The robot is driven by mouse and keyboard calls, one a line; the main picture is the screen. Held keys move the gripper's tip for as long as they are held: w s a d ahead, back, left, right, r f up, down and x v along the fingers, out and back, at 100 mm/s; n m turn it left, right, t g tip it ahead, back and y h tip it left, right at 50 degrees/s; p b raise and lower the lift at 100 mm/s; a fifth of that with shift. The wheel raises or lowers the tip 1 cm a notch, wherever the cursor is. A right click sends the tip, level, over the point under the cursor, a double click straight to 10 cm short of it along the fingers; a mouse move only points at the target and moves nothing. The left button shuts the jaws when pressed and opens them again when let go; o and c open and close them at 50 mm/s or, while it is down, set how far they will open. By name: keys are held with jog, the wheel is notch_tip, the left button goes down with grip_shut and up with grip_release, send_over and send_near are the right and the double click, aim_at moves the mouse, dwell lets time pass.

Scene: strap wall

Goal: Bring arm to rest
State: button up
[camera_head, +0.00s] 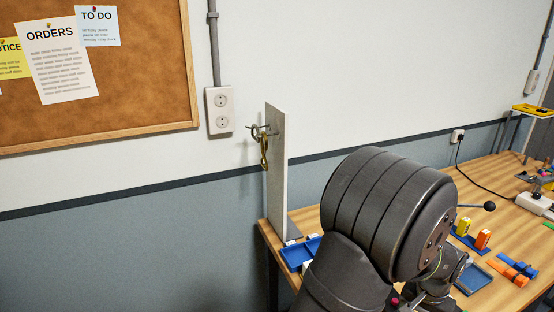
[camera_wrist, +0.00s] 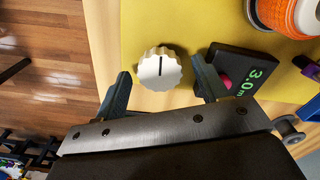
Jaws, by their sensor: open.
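My gripper (camera_wrist: 161,75) shows in the wrist view with its two dark fingers apart and nothing between them. A white ridged knob (camera_wrist: 159,68) with a black line lies beyond the fingertips, in line with the gap. A black block with a green "3.0" readout (camera_wrist: 245,82) is close by the right finger; whether they touch I cannot tell. In the head view my large dark arm link fills the middle right over the table, and my gripper cannot be made out.
The wooden table (camera_head: 495,170) carries blue trays (camera_head: 294,257), yellow and orange blocks (camera_head: 482,239) and orange-and-blue pieces (camera_head: 517,270). An upright grey panel (camera_head: 276,170) with a hanging brass hook stands at its left end. Spools (camera_wrist: 280,14) lie on a yellow mat (camera_wrist: 185,22).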

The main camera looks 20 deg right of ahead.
jog(key=shift+m, duration=0.9)
jog(key=shift+a+r, duration=0.1)
jog(key=w+a+r+n+t+h, duration=0.1)
jog(key=w+a+r+n, duration=0.2)
jog(key=a, duration=0.4)
jog(key=w+a+r, duration=0.4)
jog(key=a+r, duration=0.2)
jog(key=a, duration=0.2)
jog(key=w+a+r+n+t+h, duration=0.1)
jog(key=w+a+r+n, duration=0.2)
jog(key=a, duration=0.4)
jog(key=s+a+n+t, duration=0.1)
jog(key=s+a+n, duration=0.1)
jog(key=a, duration=0.8)
jog(key=s+a+n+t, duration=0.2)
jog(key=s+a, duration=0.2)
jog(key=a, duration=0.6)
jog(key=shift+a+f, duration=0.25)
jog(key=shift+f, duration=0.2)
jog(key=shift+r, duration=0.1)
